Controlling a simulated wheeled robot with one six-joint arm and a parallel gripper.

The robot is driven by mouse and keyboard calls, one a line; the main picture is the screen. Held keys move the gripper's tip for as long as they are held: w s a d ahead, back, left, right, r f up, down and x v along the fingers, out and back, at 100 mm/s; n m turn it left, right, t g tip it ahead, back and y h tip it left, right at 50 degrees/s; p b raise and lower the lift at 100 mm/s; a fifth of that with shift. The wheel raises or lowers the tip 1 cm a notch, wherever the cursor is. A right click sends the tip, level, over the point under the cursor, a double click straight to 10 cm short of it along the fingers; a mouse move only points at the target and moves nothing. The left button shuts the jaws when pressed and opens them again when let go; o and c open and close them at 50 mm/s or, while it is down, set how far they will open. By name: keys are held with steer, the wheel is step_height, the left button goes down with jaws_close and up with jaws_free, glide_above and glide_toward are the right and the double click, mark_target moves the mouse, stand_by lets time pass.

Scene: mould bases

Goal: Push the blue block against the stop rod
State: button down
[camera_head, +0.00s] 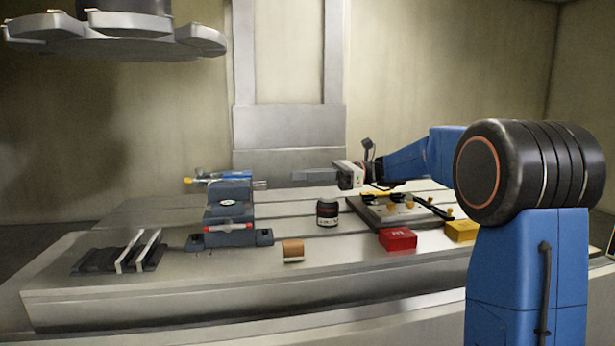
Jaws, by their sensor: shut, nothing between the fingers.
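A small blue block (238,176) sits on top of the blue-grey vise (229,212), at the left of the machine table. A thin rod with a yellow tip (188,181) sticks out at the left of the vise top and looks like the stop rod. I cannot tell whether the block touches it. My gripper (297,175) is shut and empty, its fingers pointing left. In the picture it is right of the vise and apart from the block.
A dark jar (327,213) and a copper-coloured piece (293,250) stand right of the vise. A red box (397,239), a yellow box (461,231) and a clamped plate (371,215) are further right. Parallel bars (138,251) lie at left. A tool carousel (110,36) hangs upper left.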

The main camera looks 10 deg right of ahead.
steer(key=a, duration=1)
steer(key=shift+a, duration=0.9)
